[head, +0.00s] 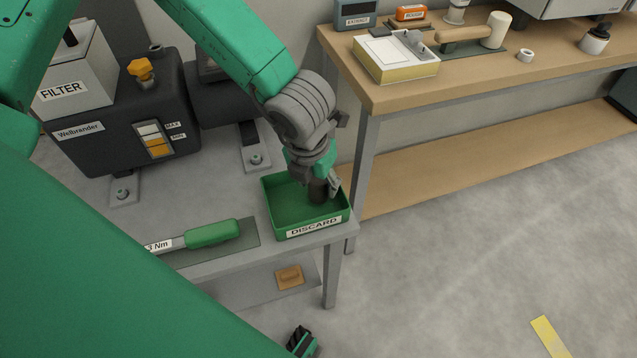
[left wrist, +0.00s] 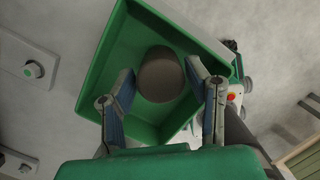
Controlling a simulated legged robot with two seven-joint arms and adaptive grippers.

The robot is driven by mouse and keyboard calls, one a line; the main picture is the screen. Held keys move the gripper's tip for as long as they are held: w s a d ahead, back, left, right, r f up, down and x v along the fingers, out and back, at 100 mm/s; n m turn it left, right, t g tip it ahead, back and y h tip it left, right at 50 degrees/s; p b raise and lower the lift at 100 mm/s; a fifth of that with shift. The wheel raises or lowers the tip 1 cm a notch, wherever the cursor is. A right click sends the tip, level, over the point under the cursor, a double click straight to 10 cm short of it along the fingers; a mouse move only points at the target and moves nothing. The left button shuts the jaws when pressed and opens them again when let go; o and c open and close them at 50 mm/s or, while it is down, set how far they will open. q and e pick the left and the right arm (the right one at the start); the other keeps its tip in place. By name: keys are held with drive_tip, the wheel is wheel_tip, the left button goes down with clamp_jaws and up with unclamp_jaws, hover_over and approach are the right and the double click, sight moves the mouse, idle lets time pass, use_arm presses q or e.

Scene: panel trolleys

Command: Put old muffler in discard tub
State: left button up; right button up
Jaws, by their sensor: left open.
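The old muffler, a dark brown cylinder (head: 318,191), is at the green tub labelled DISCARD (head: 313,228), inside its rim as seen from above. In the left wrist view the muffler (left wrist: 160,76) shows its round end between the two fingers, over the tub floor (left wrist: 128,62). My left gripper (head: 325,186) reaches down into the tub from above. Its fingers are open, one on each side of the muffler, with a gap visible at least on the left. Whether the muffler's lower end touches the tub floor is hidden. My right gripper cannot be made out.
The tub stands at the front right corner of a grey table. A green-handled torque wrench (head: 212,233) lies left of it. Behind are a dark Welbrander unit (head: 105,125) and a FILTER box (head: 75,85). A wooden bench (head: 400,95) stands close on the right. Floor is clear at lower right.

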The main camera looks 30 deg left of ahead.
use_arm(q)
wheel_tip(320, 180, up, 10)
drive_tip(key=s+p, duration=0.2)
drive_tip(key=shift+r, duration=0.2)
drive_tip(key=shift+a+f, duration=0.1)
